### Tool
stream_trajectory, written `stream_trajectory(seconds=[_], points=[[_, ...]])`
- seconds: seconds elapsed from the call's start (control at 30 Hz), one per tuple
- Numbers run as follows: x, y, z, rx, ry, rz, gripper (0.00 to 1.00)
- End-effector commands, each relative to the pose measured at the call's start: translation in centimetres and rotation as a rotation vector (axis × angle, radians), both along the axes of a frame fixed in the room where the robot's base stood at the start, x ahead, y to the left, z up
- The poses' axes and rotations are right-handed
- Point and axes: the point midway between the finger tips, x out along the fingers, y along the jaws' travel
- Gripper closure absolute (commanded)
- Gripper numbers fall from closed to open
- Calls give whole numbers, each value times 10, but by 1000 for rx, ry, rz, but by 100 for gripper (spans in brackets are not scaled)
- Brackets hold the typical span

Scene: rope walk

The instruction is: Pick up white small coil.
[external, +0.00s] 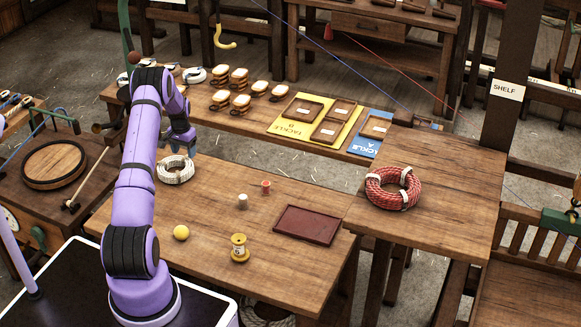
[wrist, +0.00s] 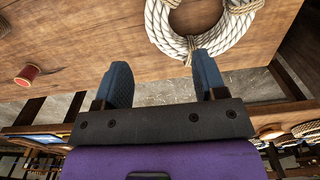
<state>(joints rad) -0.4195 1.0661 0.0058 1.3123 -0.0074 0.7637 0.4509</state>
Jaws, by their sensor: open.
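A white rope coil (external: 176,173) lies flat on the front table, at its back left. It also shows at the top of the wrist view (wrist: 158,28), cut off by the frame edge. My gripper (external: 184,148) is just above and behind this coil in the external view. In the wrist view my gripper (wrist: 161,64) is open and empty. Its right fingertip overlaps the coil's near edge in the picture, and its left fingertip is beside the coil. I cannot tell whether either finger touches it. A smaller white coil (external: 194,75) lies on the back bench.
A red coil (external: 393,188) lies on the right table.

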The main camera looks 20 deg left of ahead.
Motion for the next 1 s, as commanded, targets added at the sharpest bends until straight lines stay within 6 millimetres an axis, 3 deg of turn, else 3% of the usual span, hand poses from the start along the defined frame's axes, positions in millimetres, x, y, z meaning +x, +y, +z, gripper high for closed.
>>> stream_trajectory(seconds=[0.3,0.57,0.87,1.0], points=[[0,-1,-42,0,1,0,35],[0,-1,-60,0,1,0,35],[0,-1,-99,0,1,0,35],[1,-1,-103,1,-1,0,35]])
